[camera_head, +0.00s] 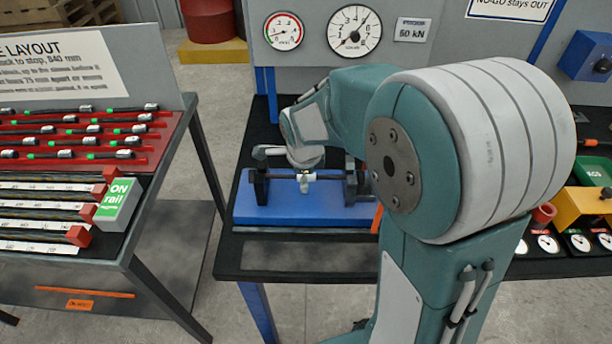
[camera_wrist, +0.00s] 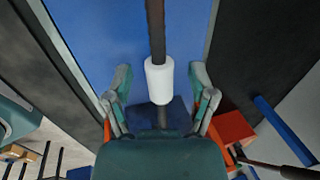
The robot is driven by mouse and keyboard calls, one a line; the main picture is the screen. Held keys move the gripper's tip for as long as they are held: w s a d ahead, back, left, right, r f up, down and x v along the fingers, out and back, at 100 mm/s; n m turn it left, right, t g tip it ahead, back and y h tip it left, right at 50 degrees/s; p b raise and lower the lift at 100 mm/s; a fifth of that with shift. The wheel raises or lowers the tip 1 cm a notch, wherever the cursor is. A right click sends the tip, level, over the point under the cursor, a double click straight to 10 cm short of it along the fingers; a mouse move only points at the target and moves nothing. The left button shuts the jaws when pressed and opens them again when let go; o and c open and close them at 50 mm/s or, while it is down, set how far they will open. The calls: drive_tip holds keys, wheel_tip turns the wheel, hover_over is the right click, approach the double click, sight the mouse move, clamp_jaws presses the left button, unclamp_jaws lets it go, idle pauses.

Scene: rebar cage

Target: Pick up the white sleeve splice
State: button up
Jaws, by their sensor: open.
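The white sleeve splice (camera_wrist: 159,80) is a short white cylinder around a dark bar (camera_wrist: 155,28) in the wrist view. The bar runs above a blue plate (camera_wrist: 235,35). My gripper (camera_wrist: 160,74) is open, with one finger on each side of the sleeve and visible gaps between. Neither finger seems to touch it. In the head view, my wrist hangs over the blue plate (camera_head: 250,212), where a small white piece (camera_head: 304,184) shows at the bar; I cannot tell for sure whether it is the sleeve.
Dark supports (camera_head: 260,187) stand on the blue plate. A rack table (camera_head: 120,255) with several bars and a green-white block (camera_head: 117,205) stands at the left. A gauge panel (camera_head: 330,70) rises behind. An orange-red block (camera_wrist: 232,127) lies right of my gripper.

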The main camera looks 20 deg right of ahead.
clamp_jaws()
idle(0.3)
